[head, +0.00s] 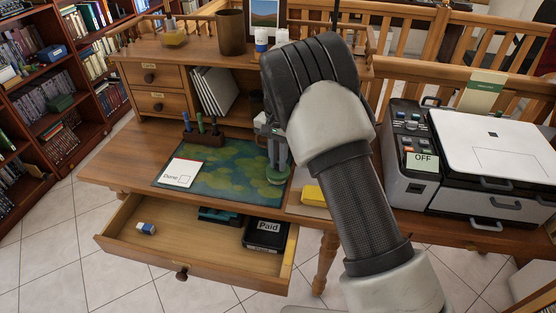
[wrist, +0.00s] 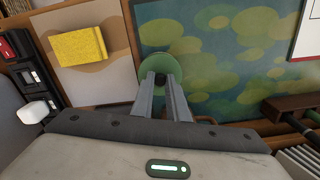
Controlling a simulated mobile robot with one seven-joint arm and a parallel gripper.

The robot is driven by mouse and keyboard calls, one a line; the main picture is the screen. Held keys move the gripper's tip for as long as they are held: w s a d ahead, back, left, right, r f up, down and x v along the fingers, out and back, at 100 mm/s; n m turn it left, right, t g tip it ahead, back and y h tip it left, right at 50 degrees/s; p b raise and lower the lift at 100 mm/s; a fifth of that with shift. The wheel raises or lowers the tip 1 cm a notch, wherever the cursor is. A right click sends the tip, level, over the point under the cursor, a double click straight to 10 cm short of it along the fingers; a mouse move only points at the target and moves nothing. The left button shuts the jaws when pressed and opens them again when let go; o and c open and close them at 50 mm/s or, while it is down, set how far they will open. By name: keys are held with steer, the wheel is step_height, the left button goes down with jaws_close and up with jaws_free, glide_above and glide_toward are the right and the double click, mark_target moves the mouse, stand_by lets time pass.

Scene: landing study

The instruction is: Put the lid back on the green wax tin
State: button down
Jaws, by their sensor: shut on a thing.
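My gripper (head: 278,163) points down over the right part of the patterned desk mat (head: 215,188). It is shut on the dark knob of a round green lid (wrist: 160,58). In the wrist view my two fingertips (wrist: 160,84) meet at the knob, and the green disc spreads out beyond them. In the head view the green lid (head: 277,179) shows low at the fingertips, near the mat's right edge. I cannot make out the tin's body apart from the lid. Whether the lid touches anything below cannot be told.
A yellow sponge-like block (wrist: 80,46) lies on a tan pad beside the mat. A Done card (head: 181,174) and a pen holder (head: 204,138) are on the left. The open drawer (head: 165,240) holds a Paid stamp pad (head: 266,234). A printer (head: 490,150) stands right.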

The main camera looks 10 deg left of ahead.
steer(key=c, duration=1.2)
jaws_free()
steer(key=shift+o, duration=0.2)
steer(key=shift+r, duration=0.1)
steer(key=shift+r+p, duration=2.45)
steer(key=shift+r, duration=1)
jaws_close()
steer(key=shift+f, duration=0.25)
